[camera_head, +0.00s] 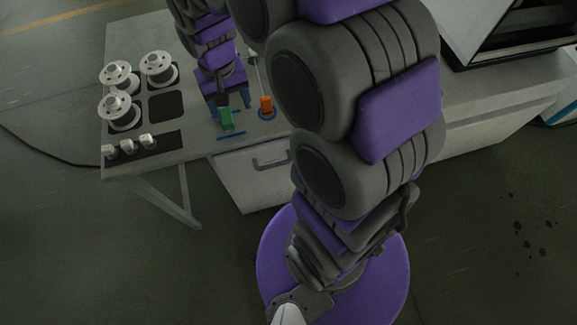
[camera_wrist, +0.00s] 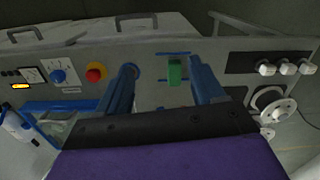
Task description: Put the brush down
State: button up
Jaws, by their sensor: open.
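A green block-like piece (camera_head: 226,119), which looks to be the brush, is on the grey bench top beside a blue line. It also shows in the wrist view (camera_wrist: 175,71), between two short blue marks. My gripper (camera_head: 229,104) points down over it with its blue fingers apart, one on each side. In the wrist view my gripper (camera_wrist: 163,66) is open, with clear gaps between the green piece and both fingers. I see no bristles, and I cannot tell whether the piece lies fully flat.
Several white spools (camera_head: 119,74) and small white fittings (camera_head: 128,146) occupy the bench's left end. The wrist view shows a red knob (camera_wrist: 96,73) and a blue knob (camera_wrist: 58,76). A drawer (camera_head: 250,180) is below.

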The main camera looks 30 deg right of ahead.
jog(key=s+r+n, duration=0.1)
jog(key=s+r, duration=0.1)
jog(key=s, duration=1)
jog(key=s+r+n+g, duration=0.1)
jog(key=s+r, duration=0.1)
jog(key=s, duration=0.9)
jog(key=shift+s+d+r, duration=0.15)
jog(key=shift+s+r, duration=0.05)
jog(key=shift+s, duration=0.15)
